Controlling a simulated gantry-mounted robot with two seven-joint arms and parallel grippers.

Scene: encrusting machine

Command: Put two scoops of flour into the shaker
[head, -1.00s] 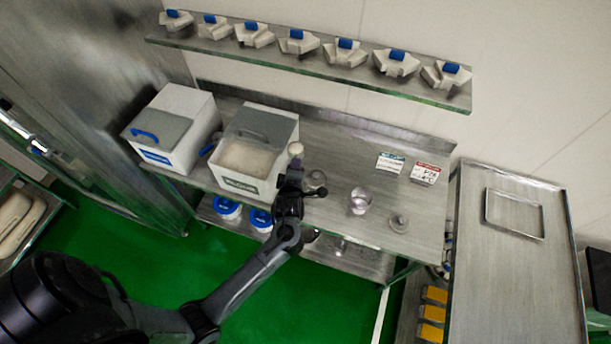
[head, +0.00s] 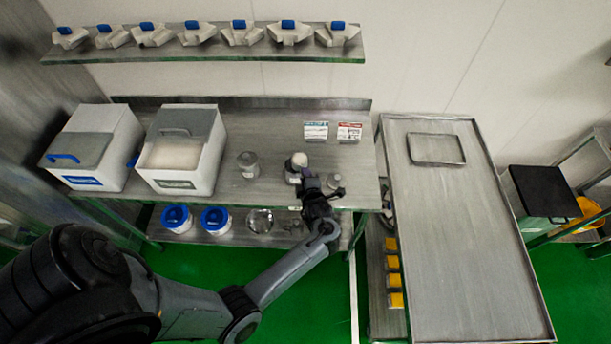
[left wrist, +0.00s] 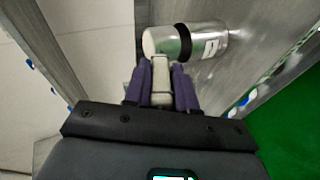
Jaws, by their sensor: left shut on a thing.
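My left gripper (head: 313,187) is shut on the pale handle of a scoop (head: 299,159); the handle also shows between the purple fingers in the left wrist view (left wrist: 160,80). The scoop's rounded white end is at the mouth of a metal shaker (head: 292,176), which stands upright on the bench. In the left wrist view the shaker (left wrist: 208,40) is a silver cylinder with a small label, partly behind the scoop end. I cannot tell how much flour is in the scoop or shaker. The flour bin (head: 177,184), white with flour visible inside, stands to the left. My right gripper is not in view.
Another metal container (head: 248,166) stands left of the shaker, and a small metal lid-like piece (head: 335,182) lies to its right. A second white bin (head: 92,179) is at far left. Two small signs (head: 316,131) stand behind. A steel table (head: 450,230) with a tray is at right.

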